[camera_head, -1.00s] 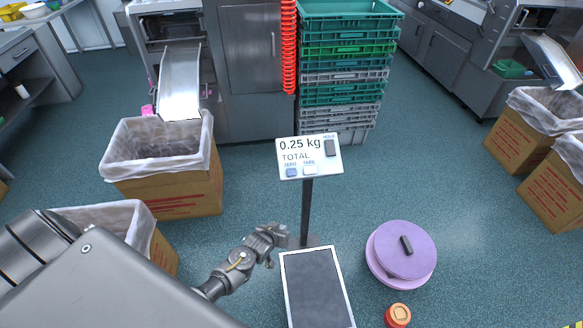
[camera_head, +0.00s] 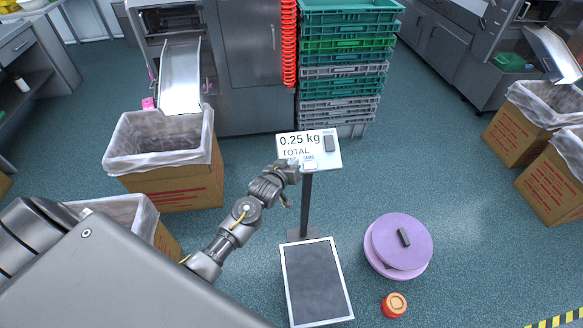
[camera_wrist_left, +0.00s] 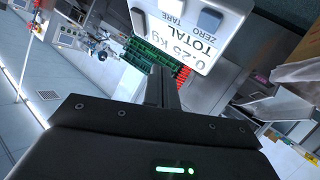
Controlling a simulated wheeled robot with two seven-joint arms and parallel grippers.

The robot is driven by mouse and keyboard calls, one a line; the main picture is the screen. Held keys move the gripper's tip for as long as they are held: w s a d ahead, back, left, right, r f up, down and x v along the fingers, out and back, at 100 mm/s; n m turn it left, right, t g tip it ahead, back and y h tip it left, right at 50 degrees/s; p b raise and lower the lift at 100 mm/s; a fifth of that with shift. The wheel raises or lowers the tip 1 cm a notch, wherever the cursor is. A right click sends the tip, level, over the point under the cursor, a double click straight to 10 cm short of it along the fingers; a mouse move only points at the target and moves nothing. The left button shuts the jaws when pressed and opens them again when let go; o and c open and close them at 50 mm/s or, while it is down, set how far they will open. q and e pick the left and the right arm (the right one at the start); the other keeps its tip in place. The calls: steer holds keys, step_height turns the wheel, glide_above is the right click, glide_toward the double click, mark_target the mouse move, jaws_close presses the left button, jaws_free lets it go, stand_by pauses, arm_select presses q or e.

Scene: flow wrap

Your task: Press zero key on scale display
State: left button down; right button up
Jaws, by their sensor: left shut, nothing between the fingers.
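The white scale display (camera_head: 310,149) stands on a dark post above the scale platform (camera_head: 287,268). It reads 0.25 kg TOTAL. In the head view my left gripper (camera_head: 291,172) is shut and empty at the display's lower left corner, covering the zero key and most of its label. The tare key (camera_head: 310,165) shows just right of it. In the left wrist view the display (camera_wrist_left: 183,45) appears turned over, with the blue-grey zero key (camera_wrist_left: 209,19) visible. The shut fingers (camera_wrist_left: 160,86) point toward the display; I cannot tell whether they touch it. My right gripper is not in view.
A lined cardboard box (camera_head: 165,165) stands left of the display, and stacked crates (camera_head: 343,70) stand behind it. A lilac round container (camera_head: 399,245) and an orange-red round item (camera_head: 394,305) are right of the platform. Open floor lies further right.

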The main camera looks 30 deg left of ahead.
arm_select(q)
steer(key=w+a+f+b, duration=0.2)
steer(key=w+f+b, duration=0.1)
steer(key=f+b, duration=0.4)
steer(key=shift+w+a+f+b, duration=0.2)
steer(key=shift+w+a+b, duration=0.2)
steer(key=shift+b, duration=0.3)
stand_by(0.6)
steer(key=shift+f, duration=0.15)
stand_by(0.9)
steer(key=shift+w+a+f, duration=0.1)
steer(key=shift+w+f, duration=0.05)
steer(key=shift+f, duration=0.05)
steer(key=shift+w+a+f+b, duration=0.15)
steer(key=shift+a+f+b, duration=0.05)
steer(key=shift+f+b, duration=0.3)
stand_by(0.8)
steer(key=shift+r, duration=0.15)
steer(key=shift+s+d+r+p, duration=0.2)
steer(key=shift+r+p, duration=0.15)
steer(key=shift+p, duration=0.25)
steer(key=shift+s+d+r+p, duration=0.1)
steer(key=shift+s+r+p, duration=0.1)
steer(key=shift+r+p, duration=0.3)
